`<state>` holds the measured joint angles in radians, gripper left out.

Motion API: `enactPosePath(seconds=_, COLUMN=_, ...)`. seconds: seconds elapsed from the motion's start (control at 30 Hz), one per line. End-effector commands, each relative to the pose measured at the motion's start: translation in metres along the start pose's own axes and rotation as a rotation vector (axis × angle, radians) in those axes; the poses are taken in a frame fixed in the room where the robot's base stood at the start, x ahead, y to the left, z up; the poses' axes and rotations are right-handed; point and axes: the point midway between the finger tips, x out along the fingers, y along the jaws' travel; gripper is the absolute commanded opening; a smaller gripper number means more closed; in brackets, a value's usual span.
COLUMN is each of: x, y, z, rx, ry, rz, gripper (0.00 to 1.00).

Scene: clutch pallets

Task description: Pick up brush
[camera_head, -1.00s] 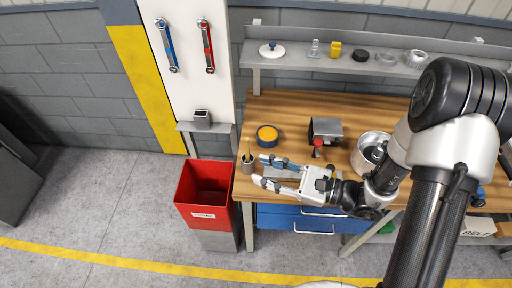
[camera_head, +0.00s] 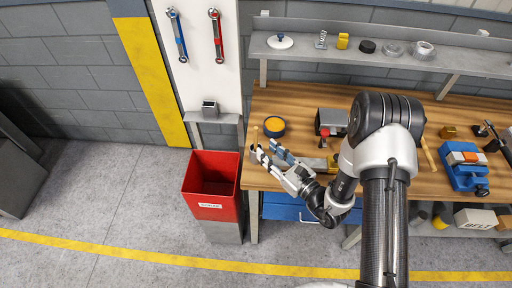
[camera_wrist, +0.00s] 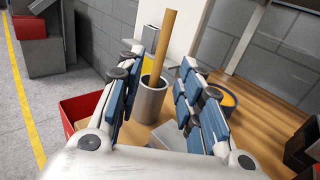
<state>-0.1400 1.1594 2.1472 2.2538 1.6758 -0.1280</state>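The brush shows as a light wooden handle (camera_wrist: 168,48) standing upright, slightly tilted, in a grey cylindrical cup (camera_wrist: 151,102) in the wrist view. Its lower end is hidden inside the cup. In the head view the handle (camera_head: 254,135) is small at the left end of the workbench, with the cup mostly hidden by my fingers. My gripper (camera_head: 267,150) is open. In the wrist view its blue-padded fingers (camera_wrist: 164,66) lie on either side of the handle and cup, with visible gaps. Nothing is held; exact depth to the handle is unclear.
The wooden workbench (camera_head: 420,178) carries a round orange-filled container (camera_head: 274,127), a grey box-like device (camera_head: 331,121) and a blue vise (camera_head: 465,173). A red bin (camera_head: 211,183) stands left of the bench. A grey shelf (camera_head: 310,53) runs behind.

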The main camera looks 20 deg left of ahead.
Motion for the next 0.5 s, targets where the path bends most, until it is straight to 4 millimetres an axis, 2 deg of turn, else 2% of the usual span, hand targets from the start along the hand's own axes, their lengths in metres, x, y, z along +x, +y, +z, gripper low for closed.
enactPosePath(seconds=0.1, x=0.013, y=0.0, z=0.0, rx=-0.001, ry=0.0, rz=0.002, gripper=0.34)
enactPosePath(seconds=0.27, x=0.023, y=0.0, z=0.002, rx=-0.001, ry=-0.002, rz=0.001, gripper=0.34)
enactPosePath(seconds=0.5, x=0.058, y=0.001, z=0.006, rx=-0.001, ry=-0.001, rz=0.003, gripper=0.34)
